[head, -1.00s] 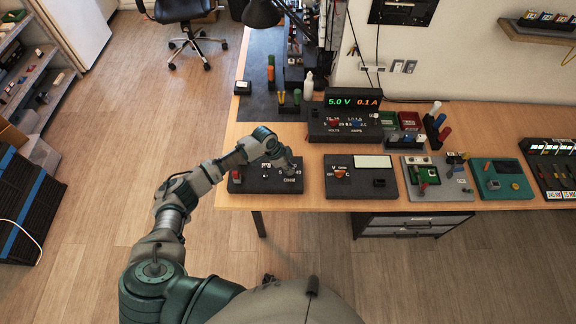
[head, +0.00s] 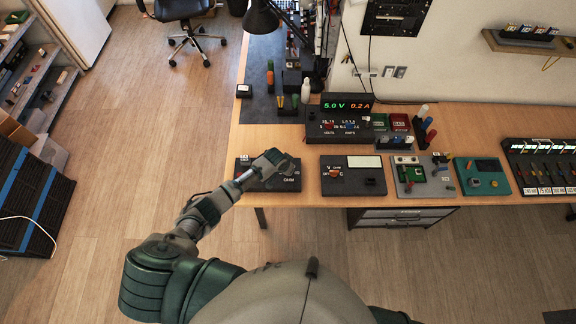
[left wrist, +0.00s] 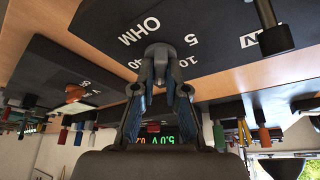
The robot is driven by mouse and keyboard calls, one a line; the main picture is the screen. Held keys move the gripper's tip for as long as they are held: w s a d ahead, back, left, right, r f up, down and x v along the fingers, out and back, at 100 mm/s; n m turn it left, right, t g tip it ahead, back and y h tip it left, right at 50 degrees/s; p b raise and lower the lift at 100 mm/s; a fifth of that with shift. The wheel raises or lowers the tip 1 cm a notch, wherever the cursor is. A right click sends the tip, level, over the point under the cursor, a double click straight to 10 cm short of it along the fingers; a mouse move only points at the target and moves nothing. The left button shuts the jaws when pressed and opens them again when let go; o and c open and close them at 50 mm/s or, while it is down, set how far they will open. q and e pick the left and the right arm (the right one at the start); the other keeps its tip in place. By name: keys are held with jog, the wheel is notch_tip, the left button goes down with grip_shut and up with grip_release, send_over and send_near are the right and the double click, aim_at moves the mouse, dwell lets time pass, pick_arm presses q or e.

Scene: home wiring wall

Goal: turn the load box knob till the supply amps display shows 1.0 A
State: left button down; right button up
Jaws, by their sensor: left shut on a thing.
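The load box (head: 288,185) is a black panel at the left front of the bench. In the left wrist view its face (left wrist: 95,25) shows the upside-down marking OHM and numbers such as 5, 10 and 40. My left gripper (head: 276,160) is down on the load box, shut on the knob. My right gripper is not in view.
A black meter box (head: 352,183) with an orange knob stands right of the load box. A grey board (head: 424,190) and a teal meter (head: 482,176) stand farther right. A black lamp (head: 262,17) and upright tools are at the back left.

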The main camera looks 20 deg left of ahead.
pick_arm(q)
jog(key=shift+s+d+n+p, duration=0.2)
jog(key=shift+n+p, duration=0.1)
jog(key=shift+n, duration=0.2)
jog(key=shift+f, duration=0.1)
jog(key=c, duration=1.2)
grip_release()
jog(key=shift+w+y, duration=0.1)
jog(key=shift+y, duration=0.2)
jog(key=v, duration=1.2)
